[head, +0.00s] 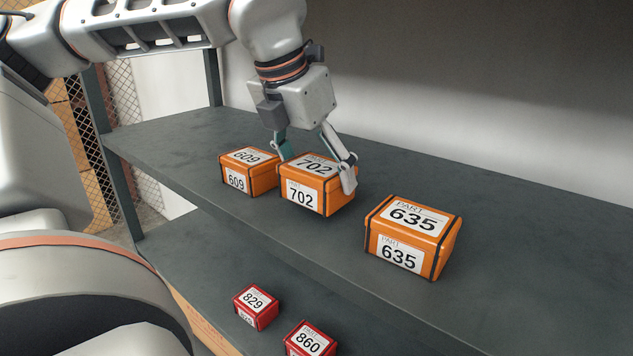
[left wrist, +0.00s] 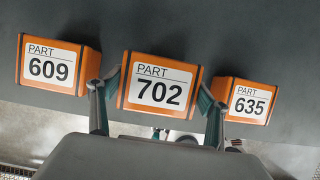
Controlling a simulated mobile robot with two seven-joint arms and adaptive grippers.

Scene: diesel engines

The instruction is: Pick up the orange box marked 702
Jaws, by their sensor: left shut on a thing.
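The orange box marked 702 (head: 317,188) is on the upper grey shelf, between two other orange boxes. My left gripper (head: 317,172) reaches down over it from above, with one finger on each side, and is shut on it. In the left wrist view the 702 box (left wrist: 159,86) sits between the two fingertips (left wrist: 160,88), its label facing the camera. Whether the box is clear of the shelf cannot be told. My right gripper is not in view.
An orange box marked 609 (head: 248,172) stands close on the left of 702. Another marked 635 (head: 411,238) stands to the right with a gap. Red boxes 829 (head: 256,307) and 860 (head: 310,341) lie on the lower shelf. The upper shelf (head: 540,270) is bare at right.

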